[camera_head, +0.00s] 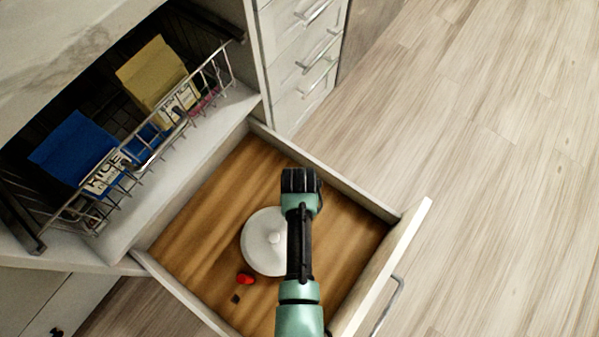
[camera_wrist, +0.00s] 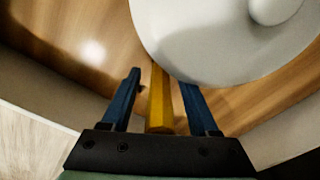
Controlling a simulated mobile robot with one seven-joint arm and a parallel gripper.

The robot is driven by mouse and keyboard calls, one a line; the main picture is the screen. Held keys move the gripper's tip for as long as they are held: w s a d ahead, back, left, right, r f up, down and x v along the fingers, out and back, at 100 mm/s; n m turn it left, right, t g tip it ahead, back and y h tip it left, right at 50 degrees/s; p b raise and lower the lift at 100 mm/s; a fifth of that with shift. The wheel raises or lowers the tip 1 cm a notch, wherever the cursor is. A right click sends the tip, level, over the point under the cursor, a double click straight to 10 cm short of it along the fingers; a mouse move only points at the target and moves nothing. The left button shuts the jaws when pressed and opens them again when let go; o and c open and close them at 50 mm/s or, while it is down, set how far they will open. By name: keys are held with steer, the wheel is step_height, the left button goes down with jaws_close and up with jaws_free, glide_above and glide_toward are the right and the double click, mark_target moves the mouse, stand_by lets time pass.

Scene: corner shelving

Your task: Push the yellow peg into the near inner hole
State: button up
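The yellow peg (camera_wrist: 157,100) shows in the wrist view between the two blue fingers of my gripper (camera_wrist: 162,84). Gaps show on both sides of the peg, so the fingers are apart around it and not clamped on it. The peg's far end reaches up to the edge of the white lid; whether it sits in a hole cannot be told. In the head view my gripper and arm are over the open drawer (camera_head: 210,215), and the peg is hidden. A small dark square (camera_head: 236,298), perhaps a hole, shows on the drawer's wooden floor.
A round white lid (camera_head: 262,238) with a knob lies in the drawer beside my arm. A small red object (camera_head: 245,278) lies near the dark square. A wire rack (camera_head: 130,172) holds a blue box (camera_head: 72,148) and a yellow box (camera_head: 152,72). Drawer walls surround my gripper.

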steer(key=shift+r, duration=0.1)
steer(key=r+p, duration=0.2)
steer(key=r, duration=0.2)
steer(key=r+p, duration=0.2)
steer(key=r, duration=0.2)
steer(key=r+p, duration=0.2)
steer(key=r, duration=0.2)
steer(key=shift+s+r+p, duration=0.3)
steer(key=shift+s+r, duration=0.1)
